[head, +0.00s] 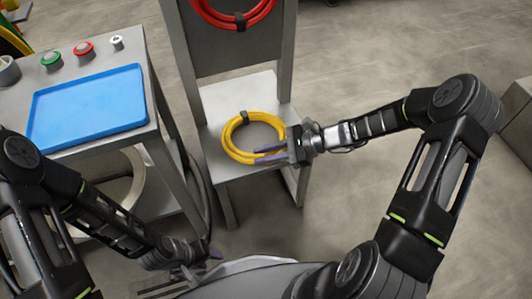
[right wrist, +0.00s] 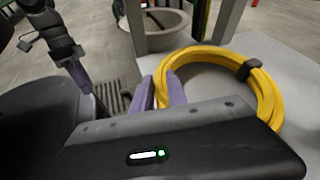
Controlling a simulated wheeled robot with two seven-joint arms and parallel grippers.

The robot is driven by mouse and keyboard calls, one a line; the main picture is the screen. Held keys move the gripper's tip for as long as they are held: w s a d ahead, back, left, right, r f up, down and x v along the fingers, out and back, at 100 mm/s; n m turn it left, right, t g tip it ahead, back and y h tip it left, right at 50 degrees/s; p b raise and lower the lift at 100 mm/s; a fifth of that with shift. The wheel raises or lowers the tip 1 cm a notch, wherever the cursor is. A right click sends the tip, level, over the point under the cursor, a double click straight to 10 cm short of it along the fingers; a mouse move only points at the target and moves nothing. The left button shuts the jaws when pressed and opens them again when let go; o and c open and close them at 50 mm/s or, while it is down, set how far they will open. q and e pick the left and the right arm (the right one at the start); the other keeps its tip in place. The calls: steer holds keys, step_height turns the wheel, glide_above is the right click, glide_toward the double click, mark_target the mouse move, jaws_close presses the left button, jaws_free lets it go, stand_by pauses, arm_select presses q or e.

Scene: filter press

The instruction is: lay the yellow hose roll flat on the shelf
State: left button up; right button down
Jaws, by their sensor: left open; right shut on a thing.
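The yellow hose roll (head: 231,151) is a coiled ring with a dark strap, over the seat-like grey shelf (head: 213,112) in the head view. It looks about flat there; I cannot tell whether its whole underside touches. My right gripper (head: 268,154) reaches in from the right and is shut on the roll's near right side. The right wrist view shows the gripper's purple fingers (right wrist: 160,92) at the near side of the yellow hose roll (right wrist: 262,88). My left gripper (head: 205,258) is open and empty, low near my base, away from the shelf.
A red hose roll (head: 236,22) hangs on the upright panel above the shelf. To the left stands a table with a blue tray (head: 88,106), a green button (head: 51,59) and a red button (head: 83,48). Clear floor lies right of the shelf.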

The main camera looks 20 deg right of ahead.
steer(key=c, duration=1.2)
jaws_free()
steer(key=shift+c, duration=0.2)
steer(key=p+v, duration=0.1)
steer(key=v, duration=0.7)
steer(key=shift+p, duration=0.35)
